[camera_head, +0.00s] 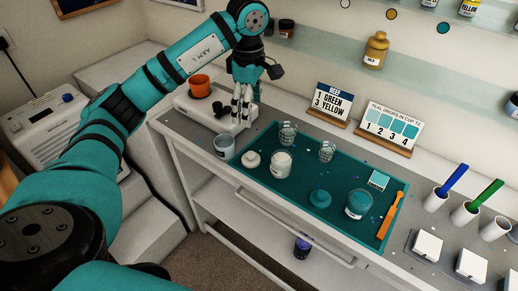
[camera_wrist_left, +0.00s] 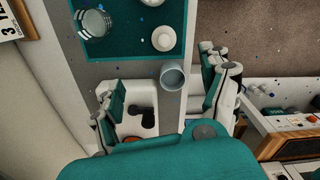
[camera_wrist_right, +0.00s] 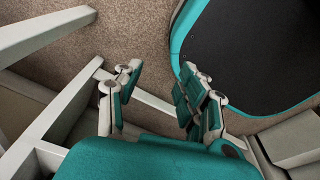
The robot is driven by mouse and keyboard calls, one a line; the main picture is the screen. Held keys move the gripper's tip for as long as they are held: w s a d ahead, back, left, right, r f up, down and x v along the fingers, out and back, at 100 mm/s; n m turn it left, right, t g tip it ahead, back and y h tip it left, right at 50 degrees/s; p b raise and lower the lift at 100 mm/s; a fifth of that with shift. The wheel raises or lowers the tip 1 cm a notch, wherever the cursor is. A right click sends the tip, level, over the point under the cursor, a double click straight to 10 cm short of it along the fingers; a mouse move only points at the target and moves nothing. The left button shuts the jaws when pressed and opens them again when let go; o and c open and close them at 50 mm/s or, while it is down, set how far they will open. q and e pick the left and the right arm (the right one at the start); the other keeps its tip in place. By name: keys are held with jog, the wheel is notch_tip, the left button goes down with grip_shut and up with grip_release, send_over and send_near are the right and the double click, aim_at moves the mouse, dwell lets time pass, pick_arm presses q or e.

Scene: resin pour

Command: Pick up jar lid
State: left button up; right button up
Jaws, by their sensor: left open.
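A small round white lid (camera_head: 251,160) lies on the teal mat near its left end, beside an open-looking white jar (camera_head: 281,164). In the left wrist view the white lid (camera_wrist_left: 163,38) shows at the top, beyond the fingertips. A teal knobbed piece (camera_head: 319,198) lies farther right on the mat; I cannot tell whether it is a lid too. My left gripper (camera_head: 242,112) is open and empty, above the white scale and short of the mat. My right gripper (camera_wrist_right: 158,92) is open and empty over the floor, away from the table.
A grey cup (camera_head: 224,147) stands between my left gripper and the lid. Two clear cups (camera_head: 288,133) and a teal-filled cup (camera_head: 357,204) stand on the mat (camera_head: 300,188). Signs stand behind.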

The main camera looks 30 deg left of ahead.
aim_at(251, 154)
pick_arm(q)
jog(key=f, duration=0.2)
jog(key=s+f+p, duration=0.1)
jog(key=f, duration=0.3)
jog(key=shift+s+d+f, duration=0.1)
jog(key=shift+s+f, duration=0.2)
jog(key=shift+f, duration=0.1)
pick_arm(e)
jog(key=s+g, duration=0.1)
jog(key=s, duration=0.7)
pick_arm(q)
jog(key=f, duration=0.2)
jog(key=f+p, duration=0.1)
jog(key=shift+w, duration=0.25)
jog(key=shift+f, duration=0.6)
jog(key=shift+d+f+p, duration=0.1)
jog(key=shift+f+p, duration=0.2)
notch_tip(251, 154, down, 4)
jog(key=shift+d+r+p, duration=0.1)
jog(key=shift+r+p, duration=0.05)
jog(key=shift+p, duration=0.7)
jog(key=shift+f, duration=0.5)
jog(key=c, duration=0.8)
pick_arm(e)
jog(key=w+r, duration=0.3)
jog(key=r, duration=0.1)
jog(key=shift+w, duration=0.35)
